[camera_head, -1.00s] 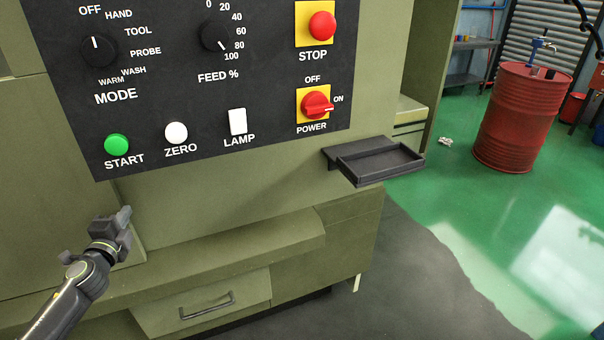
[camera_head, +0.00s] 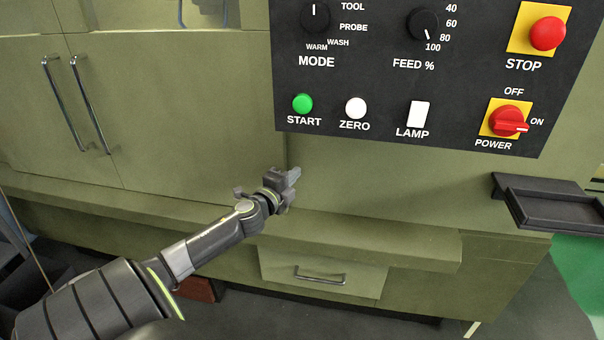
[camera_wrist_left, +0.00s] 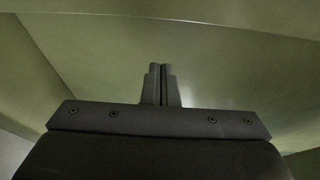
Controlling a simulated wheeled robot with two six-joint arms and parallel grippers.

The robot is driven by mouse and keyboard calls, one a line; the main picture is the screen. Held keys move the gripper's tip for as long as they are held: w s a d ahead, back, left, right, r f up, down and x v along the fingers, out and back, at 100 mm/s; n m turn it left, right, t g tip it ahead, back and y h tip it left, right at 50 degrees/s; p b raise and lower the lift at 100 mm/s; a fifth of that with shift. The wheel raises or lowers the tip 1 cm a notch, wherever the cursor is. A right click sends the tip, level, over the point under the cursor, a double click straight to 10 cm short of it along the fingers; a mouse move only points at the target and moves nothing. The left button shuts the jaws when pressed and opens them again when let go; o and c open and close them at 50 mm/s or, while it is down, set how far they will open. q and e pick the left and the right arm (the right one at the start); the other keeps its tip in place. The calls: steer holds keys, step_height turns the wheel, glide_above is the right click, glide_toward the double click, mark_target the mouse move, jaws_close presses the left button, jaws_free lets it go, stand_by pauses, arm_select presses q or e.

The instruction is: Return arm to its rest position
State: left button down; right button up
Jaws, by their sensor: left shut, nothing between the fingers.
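My left gripper (camera_head: 287,180) is below the control panel's START button, in front of the green machine body, held apart from the panel. Its fingers (camera_wrist_left: 161,84) are together with nothing between them in the left wrist view, with plain green surfaces beyond. My left arm reaches in from the lower left of the head view. The right gripper is not in either current view.
The control panel (camera_head: 450,100) carries a green START button (camera_head: 302,104), a red STOP button (camera_head: 547,34) and a red POWER switch (camera_head: 509,121). A black tray (camera_head: 560,207) sticks out at the right. A ledge (camera_head: 400,240) and a drawer (camera_head: 318,277) lie below the gripper. Door handles (camera_head: 90,104) are at the left.

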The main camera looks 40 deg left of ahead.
arm_select(q)
steer(key=b+v, duration=0.2)
steer(key=v, duration=0.5)
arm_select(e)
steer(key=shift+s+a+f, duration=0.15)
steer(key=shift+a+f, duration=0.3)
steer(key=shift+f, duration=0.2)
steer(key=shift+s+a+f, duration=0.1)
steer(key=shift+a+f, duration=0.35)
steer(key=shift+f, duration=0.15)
arm_select(q)
steer(key=shift+a, duration=0.1)
